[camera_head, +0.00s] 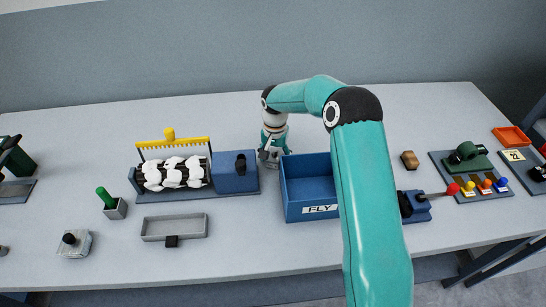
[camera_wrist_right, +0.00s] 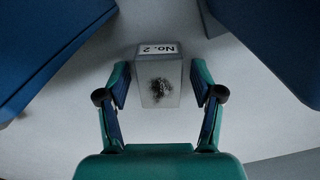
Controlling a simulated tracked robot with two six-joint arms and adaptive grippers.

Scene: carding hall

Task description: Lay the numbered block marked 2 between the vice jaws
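The grey block labelled "No. 2" (camera_wrist_right: 158,85) stands between the fingers of my right gripper (camera_wrist_right: 160,88) in the right wrist view, with a dark smudge on its face. The fingers are open, with a gap on each side of the block. In the head view my right gripper (camera_head: 270,155) is low over the table, between the blue box and the blue FLY tray; the block cannot be made out there. A blue device (camera_head: 416,207) with a red-knobbed lever, partly behind my right arm, may be the vice; its jaws are not clear. My left gripper is not in view.
The FLY tray (camera_head: 310,211) stands close right of the gripper. The blue box (camera_head: 235,183), beside a cotton-covered roller (camera_head: 171,174), stands close left. A shallow grey tray (camera_head: 204,225) lies in front. The table's back strip is clear.

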